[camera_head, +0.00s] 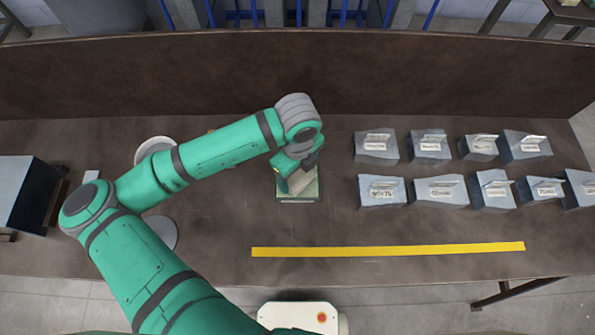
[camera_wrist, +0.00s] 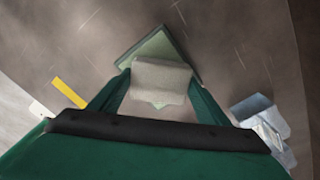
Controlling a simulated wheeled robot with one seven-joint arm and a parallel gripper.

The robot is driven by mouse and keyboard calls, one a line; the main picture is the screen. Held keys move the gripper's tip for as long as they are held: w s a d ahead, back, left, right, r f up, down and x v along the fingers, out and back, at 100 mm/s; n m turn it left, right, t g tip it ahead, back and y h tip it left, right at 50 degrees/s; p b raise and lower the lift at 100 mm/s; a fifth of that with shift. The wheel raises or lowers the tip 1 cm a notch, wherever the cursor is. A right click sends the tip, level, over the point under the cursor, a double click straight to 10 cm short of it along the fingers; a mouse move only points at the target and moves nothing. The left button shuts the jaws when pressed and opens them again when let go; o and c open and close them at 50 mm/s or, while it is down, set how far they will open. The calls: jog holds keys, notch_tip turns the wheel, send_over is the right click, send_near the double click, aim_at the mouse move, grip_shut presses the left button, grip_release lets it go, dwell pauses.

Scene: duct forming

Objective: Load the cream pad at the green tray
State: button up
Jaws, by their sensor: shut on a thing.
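The cream pad (camera_wrist: 160,82) is a pale, rough block between the two fingers of my gripper (camera_wrist: 158,92) in the wrist view. My gripper (camera_head: 297,182) is shut on it. The green tray (camera_wrist: 150,50) lies under the pad in the wrist view, turned like a diamond. In the head view the green tray (camera_head: 299,198) is on the brown table, below my gripper. My gripper hides part of the tray and much of the pad (camera_head: 300,180) there. I cannot tell whether the pad touches the tray.
Several grey labelled blocks (camera_head: 430,147) stand in two rows at the right. A yellow strip (camera_head: 388,250) runs along the table's front. A dark box (camera_head: 25,193) is at the far left. A grey disc (camera_head: 163,230) lies partly behind my arm. A high back panel (camera_head: 300,75) bounds the table (camera_head: 335,225).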

aim_at(297, 175)
jog(key=shift+f, duration=0.45)
dwell(1.1)
jog(key=shift+w+r, duration=0.1)
jog(key=shift+r, duration=3.5)
